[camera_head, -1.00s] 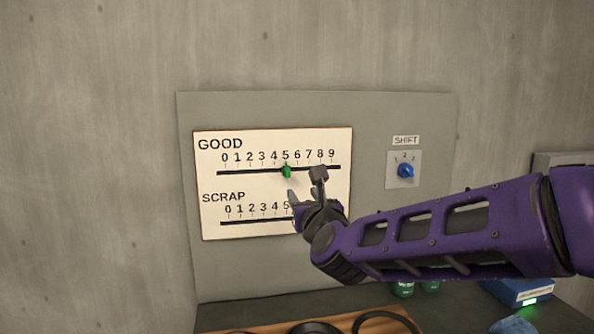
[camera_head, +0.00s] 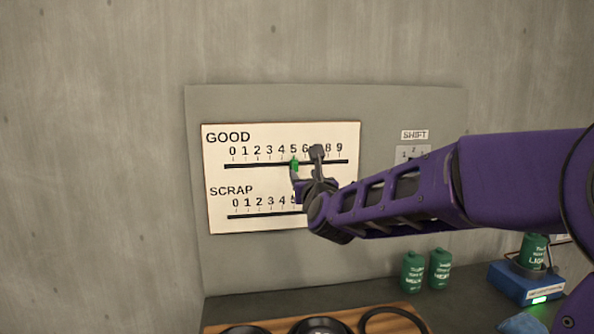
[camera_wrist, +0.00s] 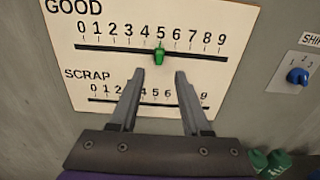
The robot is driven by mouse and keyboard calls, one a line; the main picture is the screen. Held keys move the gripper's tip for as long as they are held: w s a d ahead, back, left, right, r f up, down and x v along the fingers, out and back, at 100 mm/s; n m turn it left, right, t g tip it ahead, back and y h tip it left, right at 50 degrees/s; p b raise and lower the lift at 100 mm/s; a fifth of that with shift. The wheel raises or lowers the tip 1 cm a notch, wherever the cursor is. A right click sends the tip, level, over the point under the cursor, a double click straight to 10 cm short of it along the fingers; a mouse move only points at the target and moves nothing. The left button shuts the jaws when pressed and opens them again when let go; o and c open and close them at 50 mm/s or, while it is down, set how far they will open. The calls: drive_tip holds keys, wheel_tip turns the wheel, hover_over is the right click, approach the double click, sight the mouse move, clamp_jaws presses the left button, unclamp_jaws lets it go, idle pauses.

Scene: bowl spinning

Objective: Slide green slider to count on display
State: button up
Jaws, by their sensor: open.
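The green slider (camera_head: 294,165) sits on the GOOD track at the 5 mark of the white panel (camera_head: 222,180). It also shows in the wrist view (camera_wrist: 159,57), just beyond and between my fingertips. My gripper (camera_head: 306,160) is open in front of the panel, with one finger just below the slider and the other to its right near 7. In the wrist view my gripper (camera_wrist: 160,74) is empty.
A blue SHIFT knob (camera_wrist: 297,76) is on the wall board to the right. Below are green bottles (camera_head: 412,271), a blue device (camera_head: 530,285) with a lit green display and a green container on top, and a wooden board (camera_head: 400,311) with dark rings.

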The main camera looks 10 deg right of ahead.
sight(296, 165)
drive_tip(key=shift+w, duration=4.95)
clamp_jaws()
